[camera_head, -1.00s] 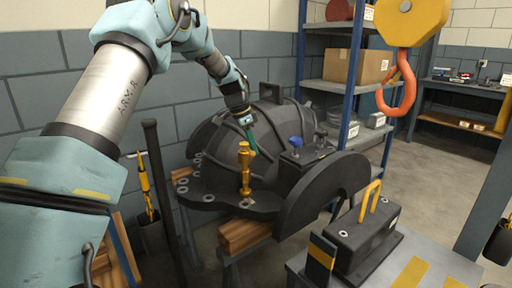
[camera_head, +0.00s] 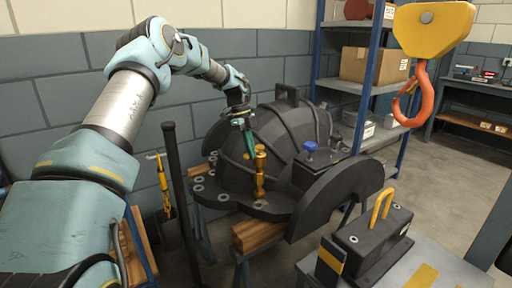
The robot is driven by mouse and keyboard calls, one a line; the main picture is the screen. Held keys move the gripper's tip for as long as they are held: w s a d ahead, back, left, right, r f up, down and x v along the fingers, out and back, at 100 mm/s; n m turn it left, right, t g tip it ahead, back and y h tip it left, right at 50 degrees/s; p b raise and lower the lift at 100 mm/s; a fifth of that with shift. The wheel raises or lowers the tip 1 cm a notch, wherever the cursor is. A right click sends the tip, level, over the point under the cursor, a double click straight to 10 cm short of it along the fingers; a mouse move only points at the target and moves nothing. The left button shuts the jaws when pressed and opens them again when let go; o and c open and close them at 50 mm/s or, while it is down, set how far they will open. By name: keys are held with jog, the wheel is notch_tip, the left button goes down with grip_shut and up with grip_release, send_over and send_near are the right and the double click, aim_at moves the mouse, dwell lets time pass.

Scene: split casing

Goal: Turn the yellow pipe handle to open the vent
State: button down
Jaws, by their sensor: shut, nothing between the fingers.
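A yellow-brass upright fitting (camera_head: 260,174) stands on the flange of the dark, ribbed casing (camera_head: 285,130). It has a rounded top and a knob partway up; I cannot tell whether this is the pipe handle. A bent yellow bar handle (camera_head: 381,207) also rises from a black block (camera_head: 368,240) at the lower right. My gripper (camera_head: 251,152) points down just left of the top of the brass fitting. Its greenish fingers are shut and empty. Whether they touch the fitting is unclear. I cannot make out the vent opening.
A blue knob (camera_head: 310,147) sits on a dark box beside the casing. An orange crane hook (camera_head: 416,95) hangs at the upper right. A dark upright post (camera_head: 180,190) stands left of the casing. Shelves with a cardboard box (camera_head: 374,65) are behind. Floor is clear at the right.

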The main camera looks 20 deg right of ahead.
jog(key=shift+w+a+m+y+p, duration=0.35)
jog(key=shift+w+m+p, duration=0.15)
jog(key=shift+m, duration=0.6)
jog(key=shift+w+a, duration=0.2)
jog(key=shift+w, duration=0.25)
